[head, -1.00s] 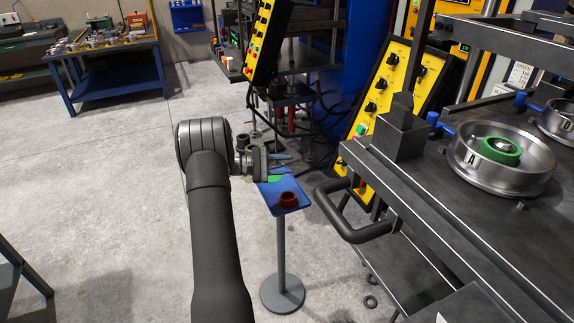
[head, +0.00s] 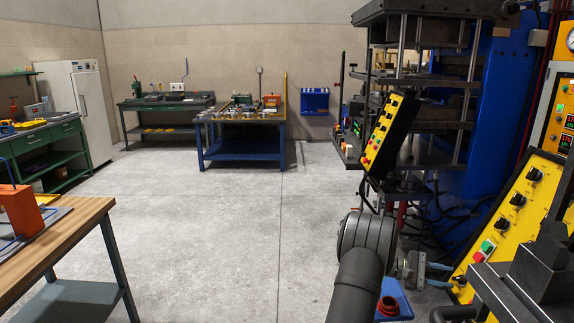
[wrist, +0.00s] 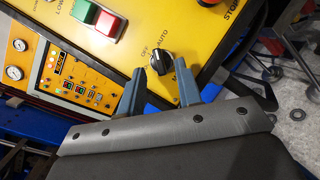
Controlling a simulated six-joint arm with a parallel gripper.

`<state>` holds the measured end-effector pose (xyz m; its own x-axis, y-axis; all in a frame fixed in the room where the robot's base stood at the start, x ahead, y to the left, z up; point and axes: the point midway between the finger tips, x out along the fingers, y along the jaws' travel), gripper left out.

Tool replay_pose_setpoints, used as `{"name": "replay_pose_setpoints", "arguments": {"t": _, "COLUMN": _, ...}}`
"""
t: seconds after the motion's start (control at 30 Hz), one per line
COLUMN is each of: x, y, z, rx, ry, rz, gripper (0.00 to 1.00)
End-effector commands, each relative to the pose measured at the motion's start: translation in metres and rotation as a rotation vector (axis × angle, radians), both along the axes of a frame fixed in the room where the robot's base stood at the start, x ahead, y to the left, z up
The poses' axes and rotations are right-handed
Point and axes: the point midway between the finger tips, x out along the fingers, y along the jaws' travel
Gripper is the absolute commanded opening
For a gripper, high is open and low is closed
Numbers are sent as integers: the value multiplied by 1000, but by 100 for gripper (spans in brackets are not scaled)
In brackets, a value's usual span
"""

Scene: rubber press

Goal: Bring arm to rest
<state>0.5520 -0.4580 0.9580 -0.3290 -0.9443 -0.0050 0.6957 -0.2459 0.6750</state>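My arm reaches up from the lower edge of the head view, right of the middle. My gripper (head: 440,276) points to the right there, above a small blue stand (head: 404,300). In the wrist view its two blue-grey fingers (wrist: 160,88) are apart with nothing between them. The yellow control panel (wrist: 110,55) with a black knob, red and green buttons shows behind the fingers. The gap between fingers and panel is hard to judge.
A dark red ring-shaped part (head: 388,306) sits on the blue stand. The press (head: 440,100) and a yellow panel (head: 510,215) stand at the right. A wooden-topped bench (head: 60,245) is at the left. The floor (head: 230,230) between is clear.

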Motion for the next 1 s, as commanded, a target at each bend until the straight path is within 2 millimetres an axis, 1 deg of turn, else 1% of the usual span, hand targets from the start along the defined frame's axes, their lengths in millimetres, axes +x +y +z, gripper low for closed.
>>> {"name": "replay_pose_setpoints", "arguments": {"t": 0.03, "x": -3, "y": -7, "z": 0, "rx": 0, "ry": 0, "rz": -1, "gripper": 32}}
{"name": "replay_pose_setpoints", "arguments": {"t": 0.2, "x": -8, "y": -22, "z": 0, "rx": -1, "ry": 0, "rz": -1, "gripper": 32}}
{"name": "replay_pose_setpoints", "arguments": {"t": 0.37, "x": -9, "y": -26, "z": 0, "rx": 0, "ry": 1, "rz": 1, "gripper": 32}}
{"name": "replay_pose_setpoints", "arguments": {"t": 0.67, "x": -9, "y": -25, "z": 0, "rx": 1, "ry": 2, "rz": 1, "gripper": 32}}
{"name": "replay_pose_setpoints", "arguments": {"t": 0.77, "x": -7, "y": -20, "z": 0, "rx": 0, "ry": 1, "rz": 2, "gripper": 32}}
{"name": "replay_pose_setpoints", "arguments": {"t": 0.83, "x": -4, "y": -13, "z": 0, "rx": -1, "ry": 0, "rz": 2, "gripper": 32}}
{"name": "replay_pose_setpoints", "arguments": {"t": 0.97, "x": 4, "y": 8, "z": 0, "rx": -1, "ry": 0, "rz": 4, "gripper": 32}}
{"name": "replay_pose_setpoints", "arguments": {"t": 1.0, "x": 6, "y": 16, "z": 0, "rx": -1, "ry": 1, "rz": 4, "gripper": 32}}
